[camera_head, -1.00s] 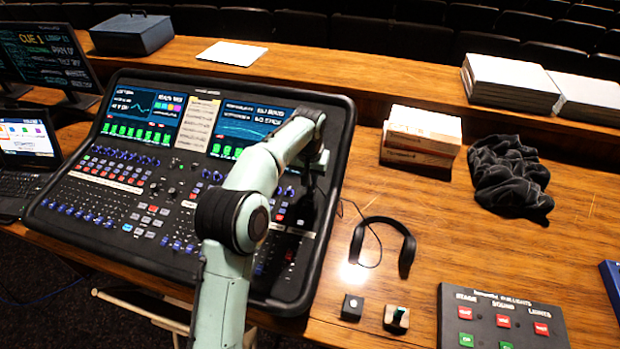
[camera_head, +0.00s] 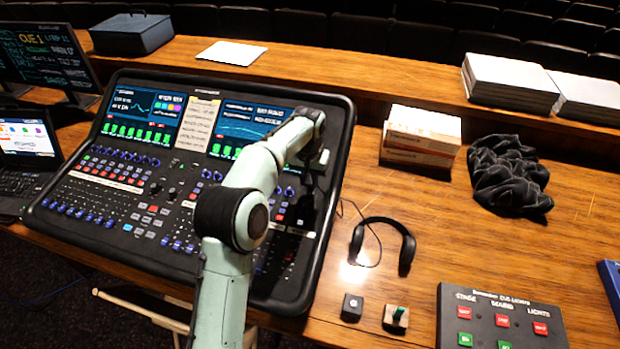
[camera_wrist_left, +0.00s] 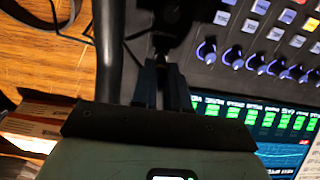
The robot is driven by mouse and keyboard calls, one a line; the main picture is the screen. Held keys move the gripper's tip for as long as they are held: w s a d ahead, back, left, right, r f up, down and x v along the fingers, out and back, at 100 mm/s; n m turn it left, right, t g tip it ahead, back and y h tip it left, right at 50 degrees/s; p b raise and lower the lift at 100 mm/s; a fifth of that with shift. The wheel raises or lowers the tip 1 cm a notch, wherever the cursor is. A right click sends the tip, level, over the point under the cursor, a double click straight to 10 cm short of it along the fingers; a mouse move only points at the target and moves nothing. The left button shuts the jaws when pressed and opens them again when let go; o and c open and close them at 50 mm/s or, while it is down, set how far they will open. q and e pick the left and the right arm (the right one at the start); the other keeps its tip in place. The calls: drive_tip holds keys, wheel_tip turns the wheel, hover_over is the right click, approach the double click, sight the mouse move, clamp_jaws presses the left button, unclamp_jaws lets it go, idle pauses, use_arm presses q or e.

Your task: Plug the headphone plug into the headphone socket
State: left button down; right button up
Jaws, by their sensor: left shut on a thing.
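The headphones (camera_head: 385,232) lie on the wooden desk to the right of the mixing desk (camera_head: 339,150). Their thin dark cable runs left toward the mixing desk's right edge. My left gripper (camera_head: 303,208) points down over the right part of the mixing desk. In the left wrist view, its two fingers (camera_wrist_left: 161,70) are shut on the dark headphone plug (camera_wrist_left: 166,42), just above the panel. The plug's tip and the headphone socket cannot be made out in the dark there, so I cannot tell whether they touch. My right gripper is not in view.
A small black box (camera_head: 352,307) and a small switch block (camera_head: 396,318) stand near the front edge, beside a cue-light panel (camera_head: 500,310). White boxes (camera_head: 421,135) and a dark cloth (camera_head: 508,175) lie farther back. Free wood surrounds the headphones.

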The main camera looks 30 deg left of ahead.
use_arm(q)
drive_tip(key=shift+f, duration=0.15)
drive_tip(key=c, duration=1.1)
unclamp_jaws()
drive_tip(key=shift+o, duration=0.2)
wheel_tip(320, 180, up, 13)
drive_tip(key=s+p, duration=0.1)
drive_tip(key=p, duration=0.1)
drive_tip(key=shift+s+d, duration=0.2)
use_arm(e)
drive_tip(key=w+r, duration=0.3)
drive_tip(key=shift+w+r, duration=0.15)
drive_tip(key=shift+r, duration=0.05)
